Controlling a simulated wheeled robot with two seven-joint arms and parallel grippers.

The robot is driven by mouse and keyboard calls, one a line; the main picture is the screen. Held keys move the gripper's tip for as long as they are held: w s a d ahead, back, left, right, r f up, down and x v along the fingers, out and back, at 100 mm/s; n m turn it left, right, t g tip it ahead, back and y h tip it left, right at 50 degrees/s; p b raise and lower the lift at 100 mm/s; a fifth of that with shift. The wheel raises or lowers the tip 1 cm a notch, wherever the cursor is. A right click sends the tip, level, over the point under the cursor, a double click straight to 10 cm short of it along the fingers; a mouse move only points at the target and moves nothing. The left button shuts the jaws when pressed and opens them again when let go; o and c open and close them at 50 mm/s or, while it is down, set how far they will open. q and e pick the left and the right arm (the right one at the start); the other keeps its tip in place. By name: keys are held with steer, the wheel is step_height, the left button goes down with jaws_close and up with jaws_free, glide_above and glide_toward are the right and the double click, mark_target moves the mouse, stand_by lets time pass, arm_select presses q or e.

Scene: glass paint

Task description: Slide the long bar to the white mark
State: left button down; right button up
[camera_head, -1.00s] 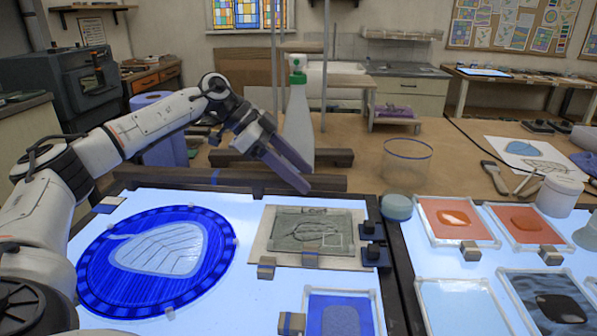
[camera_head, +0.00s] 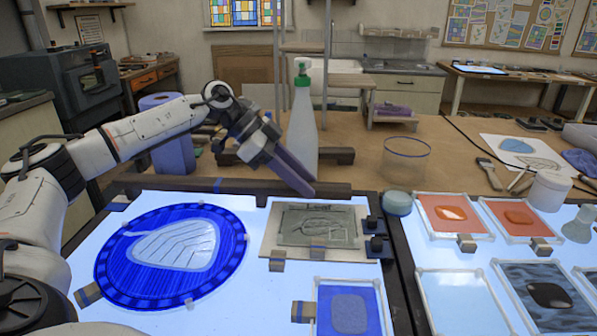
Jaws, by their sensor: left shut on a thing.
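The long bar (camera_head: 170,184) is dark wood with a strip of blue tape and lies along the back edge of the lit table. My left gripper (camera_head: 309,190) reaches down from the upper left, its purplish fingers at the bar near its right end. It is shut on the bar; the fingers hide part of the contact. I cannot pick out a white mark on or beside the bar. My right gripper is not in view.
A blue glass disc with a leaf (camera_head: 118,285) lies on the lit table (camera_head: 245,290). A grey leaf plate (camera_head: 318,226) lies just in front of the gripper. A green-topped spray bottle (camera_head: 302,130) and another dark bar (camera_head: 340,155) stand behind. A round glass (camera_head: 407,160) is further right.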

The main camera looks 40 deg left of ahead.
arm_select(q)
steer(key=shift+w+a, duration=0.25)
steer(key=shift+w, duration=0.1)
steer(key=c, duration=1.3)
jaws_free()
steer(key=v, duration=1)
steer(key=shift+s+r, duration=0.2)
